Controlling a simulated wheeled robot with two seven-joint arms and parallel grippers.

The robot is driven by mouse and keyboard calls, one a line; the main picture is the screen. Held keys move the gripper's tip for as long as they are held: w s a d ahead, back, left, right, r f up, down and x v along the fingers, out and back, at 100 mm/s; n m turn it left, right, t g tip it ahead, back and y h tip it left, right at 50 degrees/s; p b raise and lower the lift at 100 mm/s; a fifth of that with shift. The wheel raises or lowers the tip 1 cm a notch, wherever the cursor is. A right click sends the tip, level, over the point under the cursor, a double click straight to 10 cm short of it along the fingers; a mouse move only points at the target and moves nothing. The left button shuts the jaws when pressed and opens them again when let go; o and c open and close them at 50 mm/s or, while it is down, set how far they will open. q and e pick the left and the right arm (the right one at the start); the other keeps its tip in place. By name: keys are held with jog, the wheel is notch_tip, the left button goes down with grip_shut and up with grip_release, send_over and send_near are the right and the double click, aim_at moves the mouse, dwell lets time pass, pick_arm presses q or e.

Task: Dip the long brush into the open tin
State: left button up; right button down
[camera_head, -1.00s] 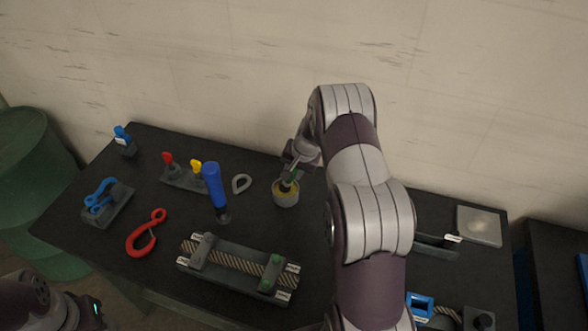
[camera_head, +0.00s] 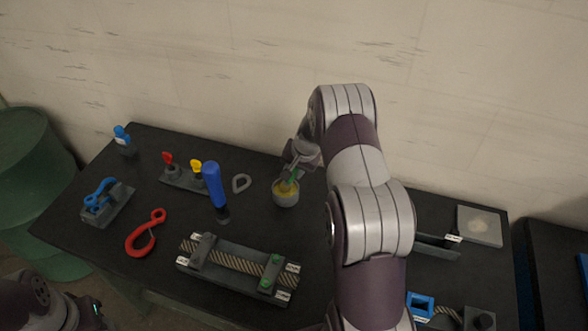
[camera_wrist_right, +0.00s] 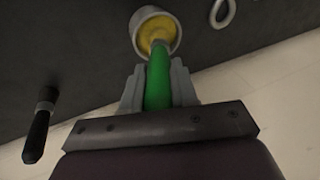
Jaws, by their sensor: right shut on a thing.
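The open tin (camera_head: 285,199) is a small grey cup with yellow content, standing on the dark bench. In the right wrist view the tin (camera_wrist_right: 176,22) is at the top with its yellow inside showing. My right gripper (camera_wrist_right: 158,88) is shut on the green handle of the long brush (camera_wrist_right: 158,75). The far end of the brush lies over the yellow inside of the tin; its tip is hard to make out and looks to be in the opening. In the head view the brush (camera_head: 294,175) shows as a small green piece at the gripper. My left gripper is not in view.
A blue-handled tool (camera_head: 213,185) stands left of the tin, near a grey ring (camera_head: 241,183). A red hook (camera_head: 146,233) and a rope fixture (camera_head: 236,269) lie nearer the front. A pale plate (camera_head: 480,226) is at the right.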

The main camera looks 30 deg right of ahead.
notch_tip(320, 180, up, 7)
jog(key=p, duration=0.5)
dwell(0.8)
